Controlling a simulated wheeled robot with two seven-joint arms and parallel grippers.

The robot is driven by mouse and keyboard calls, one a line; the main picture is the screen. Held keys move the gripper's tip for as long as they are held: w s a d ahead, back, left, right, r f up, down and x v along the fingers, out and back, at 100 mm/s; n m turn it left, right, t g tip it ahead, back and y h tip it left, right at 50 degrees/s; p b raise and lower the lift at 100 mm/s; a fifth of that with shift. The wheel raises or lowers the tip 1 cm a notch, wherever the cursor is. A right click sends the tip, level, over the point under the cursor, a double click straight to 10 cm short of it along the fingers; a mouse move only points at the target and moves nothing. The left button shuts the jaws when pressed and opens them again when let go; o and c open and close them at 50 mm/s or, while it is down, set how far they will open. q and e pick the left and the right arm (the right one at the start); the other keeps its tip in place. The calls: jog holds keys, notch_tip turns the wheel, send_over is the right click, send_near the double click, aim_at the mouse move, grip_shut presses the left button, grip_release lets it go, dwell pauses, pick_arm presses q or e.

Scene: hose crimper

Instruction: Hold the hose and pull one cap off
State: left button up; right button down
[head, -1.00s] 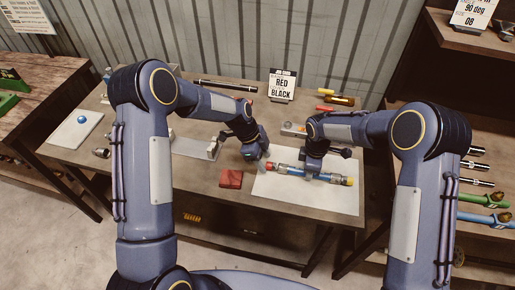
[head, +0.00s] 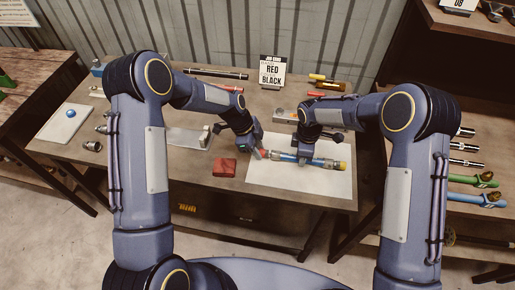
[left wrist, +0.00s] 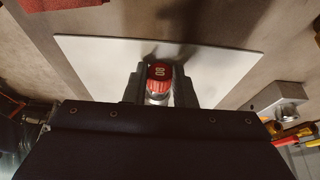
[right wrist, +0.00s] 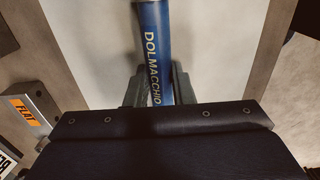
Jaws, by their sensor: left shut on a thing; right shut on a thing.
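A blue hose (head: 319,162) with metal end fittings lies left to right over the white mat (head: 290,187). Its right end has a yellow cap (head: 342,166), its left end a red cap (left wrist: 158,72). My left gripper (head: 260,154) is shut on the red cap; in the left wrist view its fingers (left wrist: 159,84) stand on both sides of the cap, with the metal fitting just behind. My right gripper (head: 304,160) is shut around the middle of the hose. In the right wrist view the blue hose (right wrist: 153,35) with white lettering runs between its fingers (right wrist: 155,88).
A red block (head: 225,167) lies left of the mat. A sign (head: 272,72) reading RED and BLACK stands at the back. A metal block (head: 285,115) sits behind the mat. Coloured pieces (head: 328,85) lie at the back right. The front table edge is clear.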

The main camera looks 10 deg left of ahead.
pick_arm(q)
jog(key=shift+a, duration=0.8)
grip_shut()
pick_arm(e)
jog(key=shift+d, duration=0.15)
pick_arm(q)
jog(key=shift+a, duration=0.1)
jog(key=shift+a, duration=1.25)
jog(key=shift+r, duration=2.55)
pick_arm(e)
jog(key=shift+a, duration=0.2)
jog(key=c, duration=1.2)
grip_release()
jog(key=shift+o, duration=0.2)
notch_tip(320, 180, up, 12)
pick_arm(q)
jog(key=shift+s+f, duration=0.1)
pick_arm(e)
jog(key=shift+s, duration=0.1)
